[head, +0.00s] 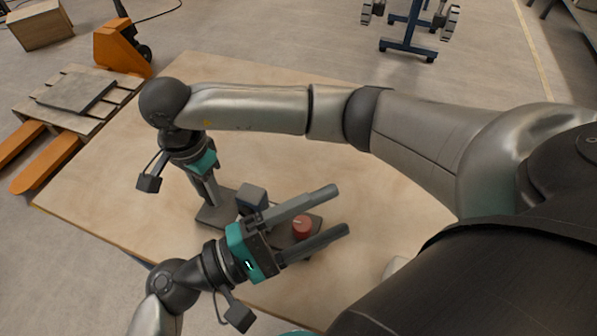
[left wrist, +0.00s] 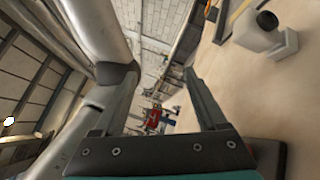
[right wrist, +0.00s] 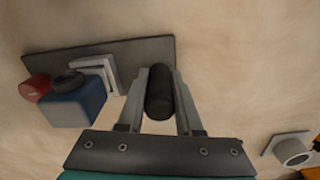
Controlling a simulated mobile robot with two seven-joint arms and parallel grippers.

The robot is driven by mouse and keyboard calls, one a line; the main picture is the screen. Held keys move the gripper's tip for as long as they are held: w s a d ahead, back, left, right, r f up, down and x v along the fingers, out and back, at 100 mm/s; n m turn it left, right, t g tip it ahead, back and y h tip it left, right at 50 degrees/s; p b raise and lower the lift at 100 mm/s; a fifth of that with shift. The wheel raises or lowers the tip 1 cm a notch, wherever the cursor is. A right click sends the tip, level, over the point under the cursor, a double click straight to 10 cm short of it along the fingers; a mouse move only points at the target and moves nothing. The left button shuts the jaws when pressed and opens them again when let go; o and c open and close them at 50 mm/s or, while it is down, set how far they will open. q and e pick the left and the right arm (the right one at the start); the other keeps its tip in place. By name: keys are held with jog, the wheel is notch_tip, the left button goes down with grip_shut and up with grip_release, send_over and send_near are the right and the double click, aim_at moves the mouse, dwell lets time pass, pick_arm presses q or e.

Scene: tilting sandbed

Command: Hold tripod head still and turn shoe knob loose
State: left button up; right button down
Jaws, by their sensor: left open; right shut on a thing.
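The tripod head shows as a dark base plate (head: 215,215) on the table, with a dark block (head: 251,197) and a round red shoe knob (head: 302,225). The right wrist view shows the same plate (right wrist: 60,60), the blue-grey block (right wrist: 75,108), the knob (right wrist: 35,88) and a pale bracket (right wrist: 115,75). My right gripper (head: 213,196) points down at the plate's left end, shut on a black upright handle (right wrist: 158,92). My left gripper (head: 342,210) is open and empty. In the head view its fingers pass either side of the knob; their height above it is unclear.
The wooden tabletop (head: 110,180) is otherwise largely clear. My right arm spans above it.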

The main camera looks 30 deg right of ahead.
pick_arm(q)
jog(key=d+r+m+g+y, duration=0.1)
jog(key=r+m+g+y, duration=0.15)
jog(key=m, duration=0.35)
jog(key=m+t+y, duration=0.4)
jog(key=m+y, duration=0.9)
jog(key=m, duration=0.5)
send_near(300, 224)
jog(key=shift+t, duration=0.25)
jog(key=x, duration=0.9)
jog(key=shift+s, duration=0.2)
grip_shut()
